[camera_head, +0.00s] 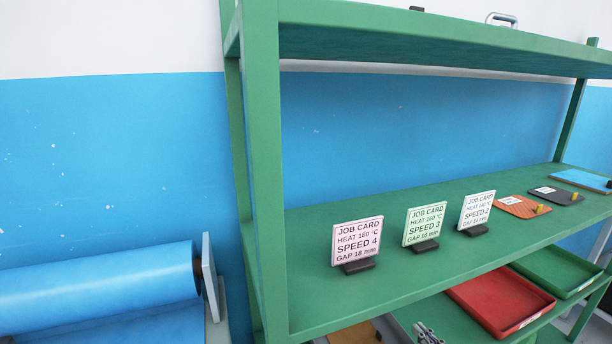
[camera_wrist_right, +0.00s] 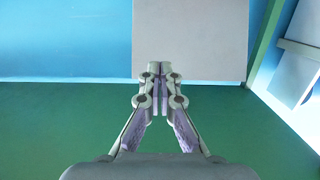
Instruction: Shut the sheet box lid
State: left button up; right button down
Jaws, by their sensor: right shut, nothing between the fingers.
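A pale, flat rectangular panel (camera_wrist_right: 190,35) stands in front of my right gripper in the wrist view; it may be the sheet box lid, but I cannot tell for sure. My right gripper (camera_wrist_right: 160,72) is shut and empty, with its fingertips over the panel's lower part in the picture; I cannot tell whether they touch. In the head view, a small part of my right gripper (camera_head: 428,334) shows at the bottom edge, by the lower shelf. The box body is not clearly visible. My left gripper is not in view.
A green rack (camera_head: 310,312) carries several job cards (camera_head: 357,240) and several boards (camera_head: 523,206). A red tray (camera_head: 500,302) and a green tray (camera_head: 558,270) lie on the lower level. A blue roll (camera_head: 100,285) is at left. Another pale panel (camera_wrist_right: 298,50) shows at right.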

jog(key=shift+s+d+f, duration=0.15)
jog(key=shift+s+f, duration=0.2)
jog(key=shift+f, duration=0.2)
jog(key=shift+s+d+f+b, duration=0.1)
jog(key=shift+s+f+b, duration=0.2)
jog(key=shift+f+b, duration=0.3)
jog(key=shift+s+d+f+b, duration=0.15)
jog(key=shift+s+f+b, duration=0.25)
jog(key=shift+f, duration=0.35)
jog(key=shift+s+d+f+b, duration=0.1)
jog(key=shift+s+f+b, duration=0.15)
jog(key=shift+f+b, duration=0.4)
jog(key=s+d+r+p, duration=0.2)
jog(key=s+r+p, duration=0.3)
jog(key=p, duration=0.4)
jog(key=shift+s, duration=0.35)
